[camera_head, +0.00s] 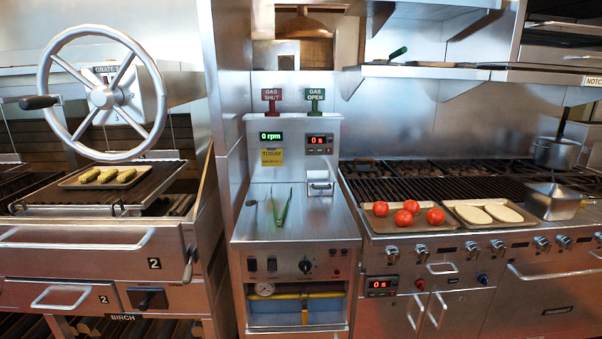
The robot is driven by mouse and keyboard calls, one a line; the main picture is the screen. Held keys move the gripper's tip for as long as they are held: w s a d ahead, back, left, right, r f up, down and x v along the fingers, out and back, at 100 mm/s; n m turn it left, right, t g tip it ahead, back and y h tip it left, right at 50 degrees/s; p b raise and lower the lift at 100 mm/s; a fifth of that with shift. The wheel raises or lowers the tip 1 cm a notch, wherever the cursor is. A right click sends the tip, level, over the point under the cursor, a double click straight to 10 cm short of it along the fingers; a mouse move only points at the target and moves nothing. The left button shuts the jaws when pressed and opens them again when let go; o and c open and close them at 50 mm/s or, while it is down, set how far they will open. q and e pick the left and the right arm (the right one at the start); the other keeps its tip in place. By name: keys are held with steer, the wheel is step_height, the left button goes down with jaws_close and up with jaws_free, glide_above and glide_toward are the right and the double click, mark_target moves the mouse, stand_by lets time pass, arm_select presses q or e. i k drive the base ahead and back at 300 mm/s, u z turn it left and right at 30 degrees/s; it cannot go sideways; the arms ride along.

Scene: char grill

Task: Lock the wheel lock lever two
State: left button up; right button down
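The large spoked wheel (104,96) stands upright over the left grill, with a black side handle (40,102) at its left. A number 2 label (154,264) is on the grill front below it. A small metal lever (189,264) hangs at the right of that label, its end pointing down; it looks like the wheel lock lever two, but I cannot read a label on it or tell its lock state. Neither of my grippers is in view.
A tray of green food (135,180) lies on the left grill. The middle counter (262,226) holds green tongs (283,207).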

mark_target(188, 270)
steer(key=z, duration=1.35)
steer(key=i, duration=0.7)
steer(key=u, duration=1.4)
